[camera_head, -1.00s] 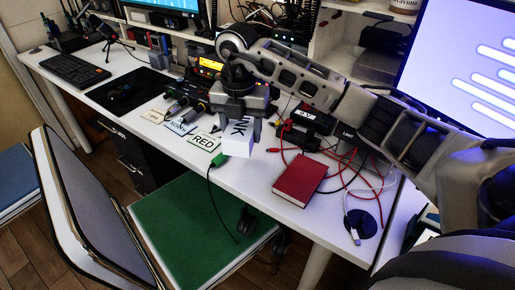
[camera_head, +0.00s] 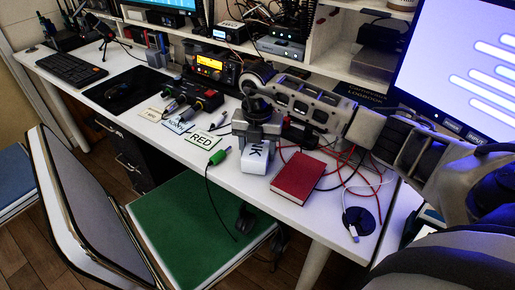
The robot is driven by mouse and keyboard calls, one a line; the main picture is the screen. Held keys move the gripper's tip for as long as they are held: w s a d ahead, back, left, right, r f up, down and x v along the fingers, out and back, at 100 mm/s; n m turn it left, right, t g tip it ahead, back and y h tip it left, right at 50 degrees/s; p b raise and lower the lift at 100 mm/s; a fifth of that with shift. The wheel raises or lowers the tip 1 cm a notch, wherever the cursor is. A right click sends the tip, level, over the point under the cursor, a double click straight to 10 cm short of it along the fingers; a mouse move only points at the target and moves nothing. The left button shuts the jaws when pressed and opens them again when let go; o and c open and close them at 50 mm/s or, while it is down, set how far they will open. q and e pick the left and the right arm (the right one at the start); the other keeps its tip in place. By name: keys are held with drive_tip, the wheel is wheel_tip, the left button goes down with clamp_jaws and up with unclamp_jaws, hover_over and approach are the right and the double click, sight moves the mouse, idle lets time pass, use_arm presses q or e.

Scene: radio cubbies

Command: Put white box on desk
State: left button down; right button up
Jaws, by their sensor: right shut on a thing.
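The white box (camera_head: 256,160) with dark lettering is at the front part of the white desk (camera_head: 340,224), left of the red book. My right gripper (camera_head: 257,143) is shut on its upper part from above. The box is at or very close to the desk top; I cannot tell whether its underside touches. My left gripper is not in view.
A red book (camera_head: 298,177) lies right of the box, with red cables behind it. A green connector (camera_head: 219,156) and a RED card (camera_head: 203,139) lie to the left. A green-seated chair (camera_head: 195,222) stands before the desk. Shelves with radios line the back.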

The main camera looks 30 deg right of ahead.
sight(257, 146)
drive_tip(key=shift+f, duration=0.15)
drive_tip(key=o, duration=1)
wheel_tip(257, 146, up, 12)
drive_tip(key=shift+r, duration=0.2)
